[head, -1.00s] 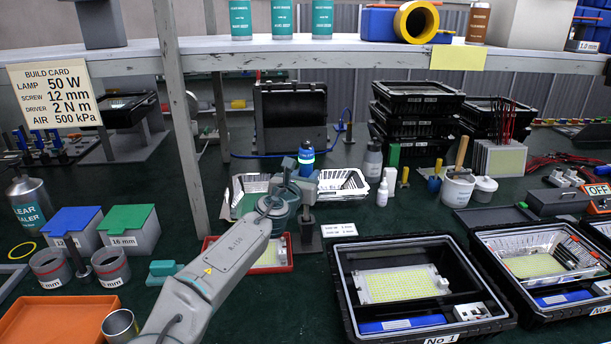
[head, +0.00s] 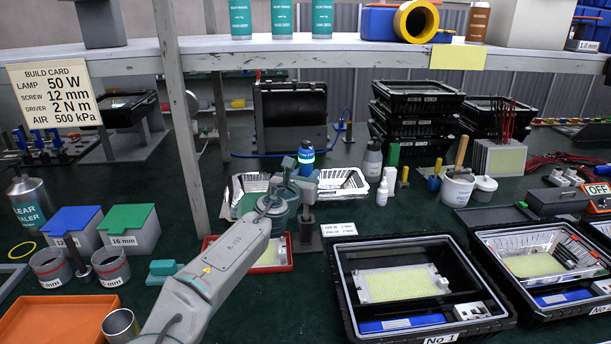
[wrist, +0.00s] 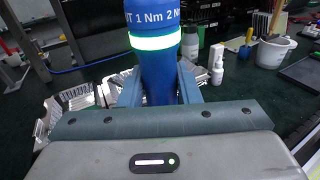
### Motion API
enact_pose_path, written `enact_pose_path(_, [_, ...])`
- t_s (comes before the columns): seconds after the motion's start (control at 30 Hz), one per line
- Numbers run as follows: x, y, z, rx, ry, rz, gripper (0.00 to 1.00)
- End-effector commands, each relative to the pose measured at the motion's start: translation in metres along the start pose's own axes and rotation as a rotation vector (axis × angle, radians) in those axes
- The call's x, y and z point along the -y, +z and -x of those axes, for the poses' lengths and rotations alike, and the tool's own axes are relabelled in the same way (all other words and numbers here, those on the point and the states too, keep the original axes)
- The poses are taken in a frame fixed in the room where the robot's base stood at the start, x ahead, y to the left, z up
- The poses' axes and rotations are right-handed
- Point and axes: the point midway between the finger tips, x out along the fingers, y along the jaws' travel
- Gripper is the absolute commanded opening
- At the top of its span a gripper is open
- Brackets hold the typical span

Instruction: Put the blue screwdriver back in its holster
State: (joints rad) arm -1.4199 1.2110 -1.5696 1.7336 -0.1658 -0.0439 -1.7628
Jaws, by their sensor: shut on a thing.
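The blue screwdriver (head: 306,158) is upright in my gripper (head: 303,180), with a glowing band around its body. In the wrist view the blue screwdriver (wrist: 158,75) stands between the two fingers of my gripper (wrist: 160,88), which touch its sides. Its label reads partly "1 Nm 2 N". Its lower end is hidden behind my gripper. A dark grey upright stand (head: 306,222) on a flat base is just below and beside my gripper; I cannot tell whether it is the holster. No holster is clearly visible in the wrist view.
A red tray (head: 288,266) lies below my arm. An open black housing (head: 345,290) is at front right. A shelf post (head: 180,120) rises to the left. A white bottle (head: 382,192) stands to the right.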

Motion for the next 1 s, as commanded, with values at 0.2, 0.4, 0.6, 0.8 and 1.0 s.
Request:
enact_pose_path(0.2, [0.0002, 0.0012, 0.0, 0.002, 0.0, -0.001, 0.03])
enact_pose_path(0.4, [0.0001, 0.0013, 0.0001, 0.002, 0.0, 0.001, 0.03])
enact_pose_path(0.6, [0.0001, 0.001, 0.0001, 0.002, 0.0, -0.001, 0.03])
enact_pose_path(0.8, [0.0001, -0.0034, -0.0002, 0.002, 0.0, -0.001, 0.03])
enact_pose_path(1.0, [0.0001, -0.0084, -0.0004, 0.002, 0.0, -0.001, 0.03])
